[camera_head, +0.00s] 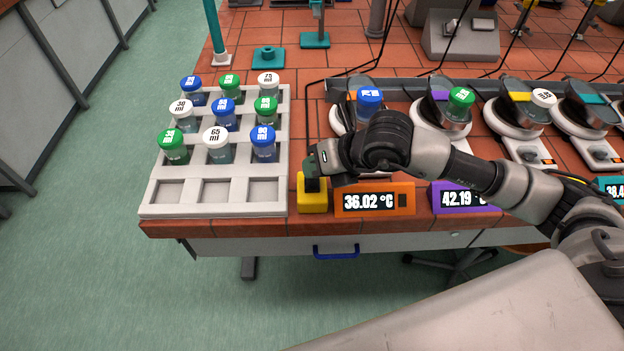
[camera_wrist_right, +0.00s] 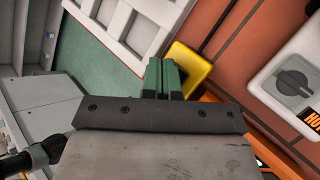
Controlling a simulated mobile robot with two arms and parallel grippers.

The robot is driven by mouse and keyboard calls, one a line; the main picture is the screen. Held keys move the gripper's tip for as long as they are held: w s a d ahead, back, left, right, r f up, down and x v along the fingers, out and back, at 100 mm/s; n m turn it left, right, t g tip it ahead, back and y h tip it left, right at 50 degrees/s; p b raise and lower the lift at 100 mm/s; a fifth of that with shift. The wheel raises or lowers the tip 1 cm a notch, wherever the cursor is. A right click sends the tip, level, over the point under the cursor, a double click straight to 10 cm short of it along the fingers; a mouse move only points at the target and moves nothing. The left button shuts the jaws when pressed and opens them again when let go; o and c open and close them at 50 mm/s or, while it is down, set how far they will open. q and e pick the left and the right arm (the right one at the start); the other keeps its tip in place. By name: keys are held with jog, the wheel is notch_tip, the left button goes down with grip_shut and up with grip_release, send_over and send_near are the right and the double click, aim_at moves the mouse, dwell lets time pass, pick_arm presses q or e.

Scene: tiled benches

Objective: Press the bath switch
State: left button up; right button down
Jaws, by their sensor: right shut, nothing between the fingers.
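A yellow box (camera_head: 313,202) stands at the bench's front edge, between the white rack and an orange display (camera_head: 374,199) reading 36.02 °C. My right gripper (camera_head: 314,172) is directly above the box, pointing down at its top. In the right wrist view its green fingers (camera_wrist_right: 163,75) are shut together and empty, and the yellow box (camera_wrist_right: 193,68) shows just beyond and beside them. The fingers hide part of the box's top, so I cannot tell whether they touch it. The bath (camera_head: 338,121) behind is partly hidden by my right arm. My left gripper is not in view.
The white rack (camera_head: 286,150) left of the box holds several capped bottles, with its front row empty. More baths with bottles, such as one with a green cap (camera_head: 461,101), line the bench to the right. A purple display (camera_head: 447,208) stands beside the orange one.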

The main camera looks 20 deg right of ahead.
aim_at(313, 181)
jog(key=shift+r+p, duration=1.35)
jog(key=shift+r, duration=1.2)
jog(key=shift+a, duration=0.1)
